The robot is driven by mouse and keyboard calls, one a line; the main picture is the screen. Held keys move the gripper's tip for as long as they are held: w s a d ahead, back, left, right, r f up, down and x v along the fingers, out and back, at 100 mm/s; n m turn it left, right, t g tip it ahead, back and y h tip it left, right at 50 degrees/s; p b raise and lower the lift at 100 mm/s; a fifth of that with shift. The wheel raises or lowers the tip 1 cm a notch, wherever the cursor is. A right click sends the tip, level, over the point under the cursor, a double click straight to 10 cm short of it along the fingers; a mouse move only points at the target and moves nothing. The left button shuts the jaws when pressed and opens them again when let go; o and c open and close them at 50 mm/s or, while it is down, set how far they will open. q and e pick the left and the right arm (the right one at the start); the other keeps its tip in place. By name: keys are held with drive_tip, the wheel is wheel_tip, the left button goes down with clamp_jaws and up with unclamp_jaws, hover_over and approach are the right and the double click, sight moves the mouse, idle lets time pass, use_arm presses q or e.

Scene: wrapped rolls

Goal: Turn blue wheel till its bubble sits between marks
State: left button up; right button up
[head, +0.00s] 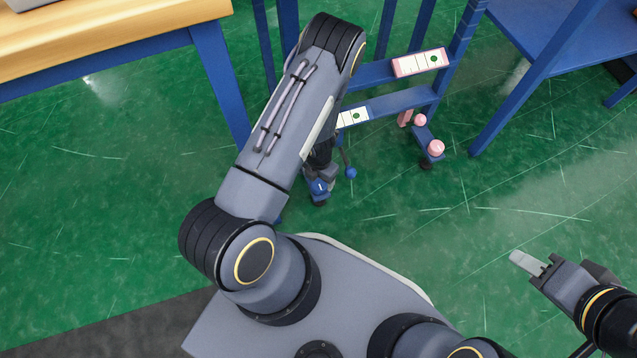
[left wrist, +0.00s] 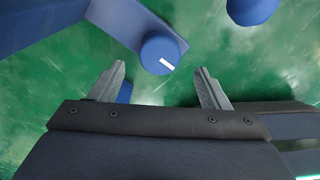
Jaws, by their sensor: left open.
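The blue wheel (left wrist: 160,53), round with a white stripe on its face, sits on a blue bracket in the left wrist view. My left gripper (left wrist: 159,80) is open, its two fingers apart on either side below the wheel; I see no contact. In the head view, the left gripper (head: 323,170) is largely hidden by my arm, near the blue parts at the stand's foot. A white level strip (head: 352,117) with a green bubble (head: 356,115) lies on the lower blue bar, its left part covered by my arm. The bubble's place against the marks is too small to tell.
A pink-edged level (head: 420,63) lies on the upper bar. Pink knobs (head: 436,147) stand at the right, and a blue ball (head: 351,173) is beside my left gripper. A wooden-topped table (head: 110,35) is at the left. My right gripper (head: 527,263) is over clear green floor.

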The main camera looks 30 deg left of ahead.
sight(318, 185)
use_arm(q)
wheel_tip(318, 185, down, 6)
drive_tip(key=shift+r+b, duration=0.25)
drive_tip(key=shift+b, duration=0.9)
drive_tip(key=c, duration=1)
